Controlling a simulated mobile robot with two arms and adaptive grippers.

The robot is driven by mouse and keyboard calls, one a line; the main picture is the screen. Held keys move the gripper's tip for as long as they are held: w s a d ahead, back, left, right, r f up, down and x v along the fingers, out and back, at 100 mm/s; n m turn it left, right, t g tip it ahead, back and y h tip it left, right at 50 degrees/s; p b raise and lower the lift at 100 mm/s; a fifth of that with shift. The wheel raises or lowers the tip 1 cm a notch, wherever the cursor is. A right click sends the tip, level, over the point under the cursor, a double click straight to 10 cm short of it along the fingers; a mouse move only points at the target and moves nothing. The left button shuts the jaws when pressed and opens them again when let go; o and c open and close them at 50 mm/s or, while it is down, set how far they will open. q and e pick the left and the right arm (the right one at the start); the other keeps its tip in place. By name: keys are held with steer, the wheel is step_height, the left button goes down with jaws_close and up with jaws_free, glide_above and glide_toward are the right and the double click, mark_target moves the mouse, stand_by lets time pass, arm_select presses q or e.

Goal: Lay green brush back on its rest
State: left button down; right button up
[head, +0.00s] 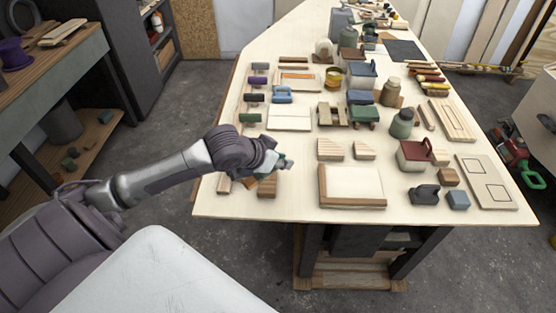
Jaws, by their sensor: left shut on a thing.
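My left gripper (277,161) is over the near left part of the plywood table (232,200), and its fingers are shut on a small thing. That thing looks like the green brush (288,163); only a small green-grey part shows past the fingers, the rest being hidden by the gripper. Wooden blocks (267,187) lie just below the gripper, partly covered by it; I cannot tell whether one is the brush's rest. A separate dark green roller-like piece (249,118) lies farther back at the table's left edge. My right gripper is not in view.
A wood-framed pale tray (351,184) lies right of the gripper, with two wooden wedges (330,150) behind it.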

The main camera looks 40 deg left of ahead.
mark_target(280, 172)
arm_select(q)
steer(key=w+a+f, duration=0.1)
steer(key=w, duration=0.1)
steer(key=w+a+f, duration=0.2)
steer(key=shift+p, duration=0.3)
steer(key=shift+w+a+f, duration=0.2)
steer(key=shift+w+f, duration=0.05)
steer(key=shift+f, duration=0.05)
step_height(280, 172, down, 3)
steer(key=shift+f+p, duration=0.1)
steer(key=shift+p, duration=0.45)
steer(key=shift+f, duration=0.3)
steer(key=shift+f, duration=0.15)
steer(key=c, duration=1)
jaws_free()
steer(key=shift+c, duration=0.2)
